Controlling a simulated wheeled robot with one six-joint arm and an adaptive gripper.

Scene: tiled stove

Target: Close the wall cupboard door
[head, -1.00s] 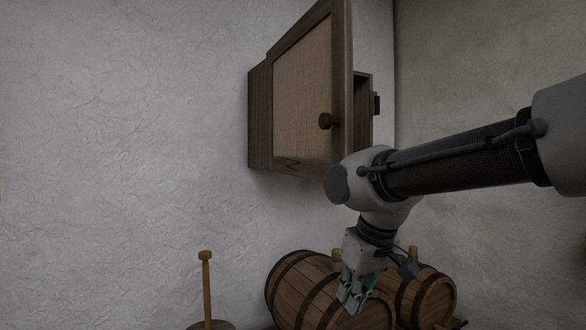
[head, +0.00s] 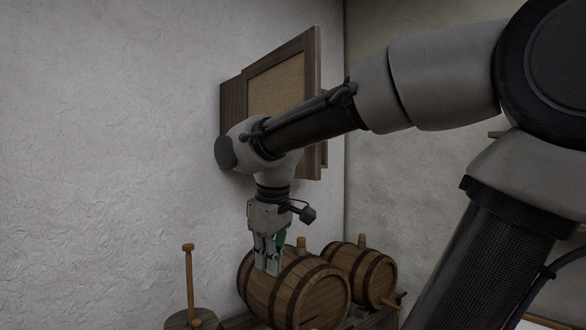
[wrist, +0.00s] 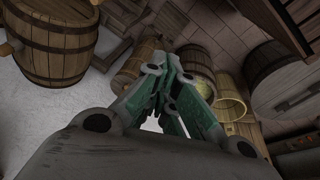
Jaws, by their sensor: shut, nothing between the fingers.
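The wall cupboard (head: 232,108) hangs on the wall in the upper middle of the head view. Its door (head: 283,84), a dark wood frame with a woven tan panel, stands open, swung out from the cupboard body. My forearm crosses in front of the door's lower part and hides its knob. My gripper (head: 268,270) points down below the cupboard, in front of a barrel, clear of the door. In the wrist view its fingers (wrist: 172,105) are together with nothing between them.
Two barrels (head: 300,292) (head: 358,272) lie on their sides under the cupboard. A wooden churn with an upright stick (head: 189,280) stands at the lower left. The wall on the left is bare.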

